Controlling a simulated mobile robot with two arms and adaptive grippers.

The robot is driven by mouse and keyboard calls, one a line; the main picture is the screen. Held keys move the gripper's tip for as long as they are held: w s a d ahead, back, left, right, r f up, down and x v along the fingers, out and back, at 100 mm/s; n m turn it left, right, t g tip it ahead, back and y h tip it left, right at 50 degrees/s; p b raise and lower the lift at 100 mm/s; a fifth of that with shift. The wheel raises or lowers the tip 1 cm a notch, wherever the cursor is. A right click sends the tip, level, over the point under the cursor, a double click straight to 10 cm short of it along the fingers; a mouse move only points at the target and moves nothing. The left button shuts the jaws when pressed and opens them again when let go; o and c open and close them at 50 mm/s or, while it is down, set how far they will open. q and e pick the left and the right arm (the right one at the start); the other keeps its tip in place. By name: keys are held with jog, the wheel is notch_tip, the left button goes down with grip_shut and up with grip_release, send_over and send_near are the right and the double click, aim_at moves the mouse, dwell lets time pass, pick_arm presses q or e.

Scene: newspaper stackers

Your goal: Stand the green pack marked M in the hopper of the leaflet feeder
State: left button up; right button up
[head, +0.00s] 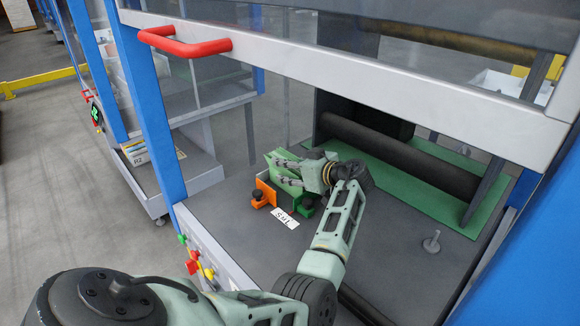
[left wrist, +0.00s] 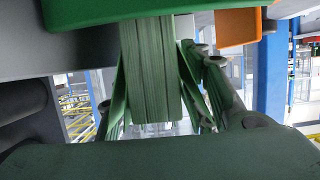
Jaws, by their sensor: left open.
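The green pack (left wrist: 152,75) shows in the left wrist view as a block of many thin sheet edges, between my two fingers. My left gripper (head: 284,172) is open around it, with a gap showing at the finger on the right. In the head view the gripper points left over the feeder bed, beside an orange guide (head: 265,191) and a green guide (head: 305,206) with dark knobs. The gripper and arm hide much of the pack and hopper there, and I see no M. My right gripper is not in view.
A white label (head: 285,218) lies before the guides. A raised clear guard with a red handle (head: 184,42) hangs above. Blue posts (head: 150,110) flank the opening. A small knob (head: 431,243) stands on the bed at right.

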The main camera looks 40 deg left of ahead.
pick_arm(q)
jog(key=shift+r, duration=0.1)
jog(key=shift+d+r, duration=0.1)
jog(key=w+v, duration=0.1)
jog(key=v, duration=1)
jog(key=shift+s+d+p, duration=0.3)
jog(key=shift+s+d, duration=0.05)
jog(key=shift+s, duration=0.15)
jog(key=shift+r, duration=0.15)
